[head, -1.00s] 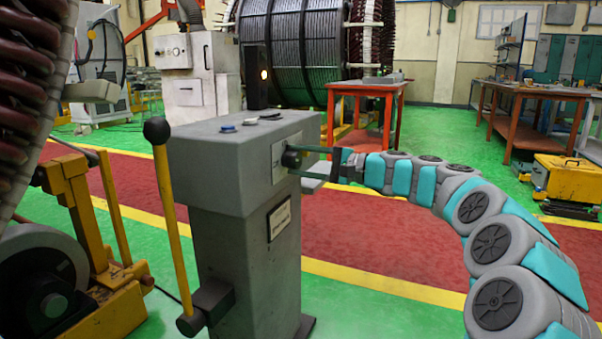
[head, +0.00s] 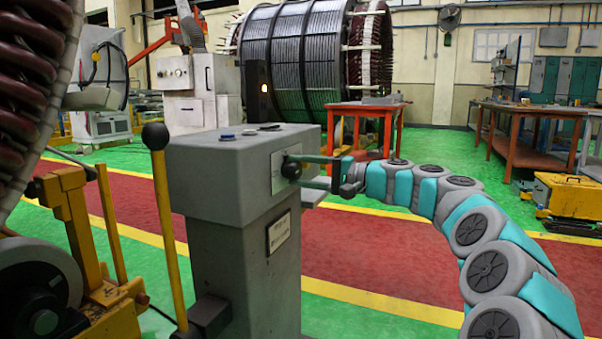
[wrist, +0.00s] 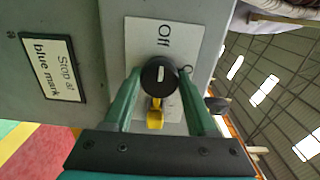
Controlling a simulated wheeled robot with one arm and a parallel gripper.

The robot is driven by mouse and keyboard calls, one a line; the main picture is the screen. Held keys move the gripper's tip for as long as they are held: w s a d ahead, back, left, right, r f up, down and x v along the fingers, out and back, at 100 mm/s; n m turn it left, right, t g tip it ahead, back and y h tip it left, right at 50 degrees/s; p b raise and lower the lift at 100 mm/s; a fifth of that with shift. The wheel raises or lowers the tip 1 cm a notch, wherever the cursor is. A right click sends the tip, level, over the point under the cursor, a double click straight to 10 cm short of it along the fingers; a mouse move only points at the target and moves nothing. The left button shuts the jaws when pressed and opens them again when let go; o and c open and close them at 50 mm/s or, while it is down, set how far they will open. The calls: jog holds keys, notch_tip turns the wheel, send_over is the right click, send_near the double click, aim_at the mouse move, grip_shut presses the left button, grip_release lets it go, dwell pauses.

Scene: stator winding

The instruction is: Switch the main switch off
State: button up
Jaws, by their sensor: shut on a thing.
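The main switch is a black round knob (wrist: 160,75) with a white mark, on a pale plate (wrist: 150,40) lettered "Off". In the head view the knob (head: 291,168) is on the right face of the grey control pedestal (head: 222,168). My gripper (wrist: 162,72) has its two green fingers on either side of the knob, shut on it. In the head view my gripper (head: 299,171) reaches in from the right, one finger above the other. The white mark points obliquely up in the wrist view. A yellow part (wrist: 155,114) shows just below the knob.
A yellow lever with a black ball (head: 156,136) stands left of the pedestal. A "Stop at blue mark" sign (wrist: 52,68) is beside the switch plate. A red table (head: 368,108) and a large stator (head: 305,55) are behind.

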jog(key=shift+f, duration=0.1)
jog(key=o, duration=1.4)
jog(key=shift+c, duration=0.2)
jog(key=p+v, duration=0.1)
jog(key=v, duration=0.6)
jog(key=shift+s+d, duration=0.2)
jog(key=shift+d, duration=0.15)
